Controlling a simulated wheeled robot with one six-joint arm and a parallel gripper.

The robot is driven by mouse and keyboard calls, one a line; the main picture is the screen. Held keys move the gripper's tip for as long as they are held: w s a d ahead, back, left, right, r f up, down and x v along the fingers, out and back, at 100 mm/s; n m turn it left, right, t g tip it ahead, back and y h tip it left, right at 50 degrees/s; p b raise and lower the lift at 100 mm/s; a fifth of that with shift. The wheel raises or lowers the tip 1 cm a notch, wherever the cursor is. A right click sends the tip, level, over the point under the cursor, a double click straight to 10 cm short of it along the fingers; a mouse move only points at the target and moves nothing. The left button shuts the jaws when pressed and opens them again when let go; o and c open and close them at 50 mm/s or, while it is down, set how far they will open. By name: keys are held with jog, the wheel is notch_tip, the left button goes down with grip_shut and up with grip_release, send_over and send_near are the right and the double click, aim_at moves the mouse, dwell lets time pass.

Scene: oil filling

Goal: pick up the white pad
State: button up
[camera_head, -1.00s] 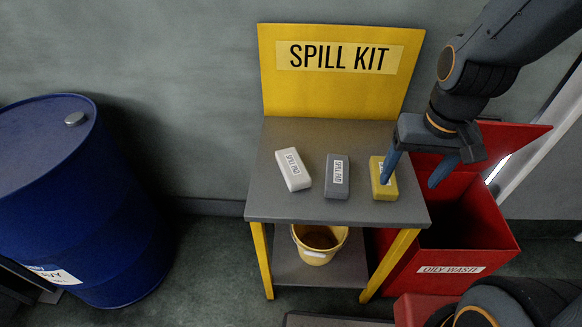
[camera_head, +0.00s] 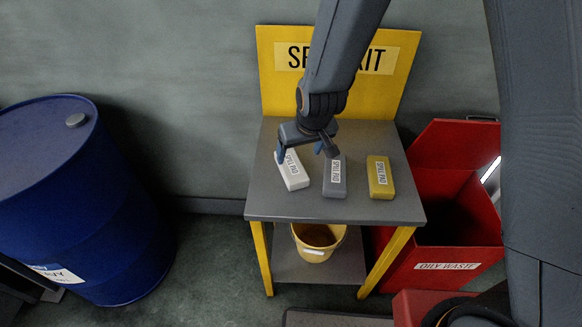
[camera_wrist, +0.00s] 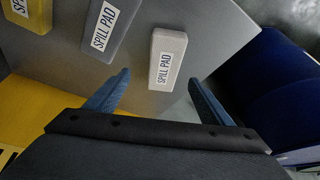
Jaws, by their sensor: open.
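The white pad (camera_head: 292,172), labelled SPILL PAD, lies on the left part of the grey spill kit table (camera_head: 285,207). My gripper (camera_head: 302,154) is open and empty above the table, over the far end of the white pad, partly covering it. In the wrist view the white pad (camera_wrist: 167,60) lies ahead of the open fingertips (camera_wrist: 158,80), roughly between their lines. A grey pad (camera_head: 335,178) lies just right of the white one, and a yellow pad (camera_head: 380,178) lies further right.
A yellow SPILL KIT back panel (camera_head: 272,90) stands behind the table. A yellow bucket (camera_head: 318,243) sits on the lower shelf. A red OILY WASTE bin (camera_head: 420,275) stands to the right. A blue drum (camera_head: 75,210) stands to the left.

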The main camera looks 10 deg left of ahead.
aim_at(291, 164)
jog(key=shift+x, duration=1.4)
jog(key=shift+w+a+f+p, duration=0.25)
jog(key=shift+f+p, duration=0.1)
jog(key=shift+f, duration=0.2)
jog(key=shift+w+a+f+p, duration=0.15)
jog(key=shift+a+f+p, duration=0.2)
jog(key=shift+f, duration=0.2)
jog(key=shift+w+a+f+p, duration=0.2)
jog(key=shift+f+p, duration=0.15)
jog(key=shift+f, duration=0.2)
jog(key=shift+w+a+f, duration=0.1)
jog(key=shift+w+f, duration=0.2)
jog(key=shift+f, duration=0.35)
jog(key=c, duration=1.3)
jog(key=shift+o, duration=0.2)
jog(key=shift+r, duration=0.1)
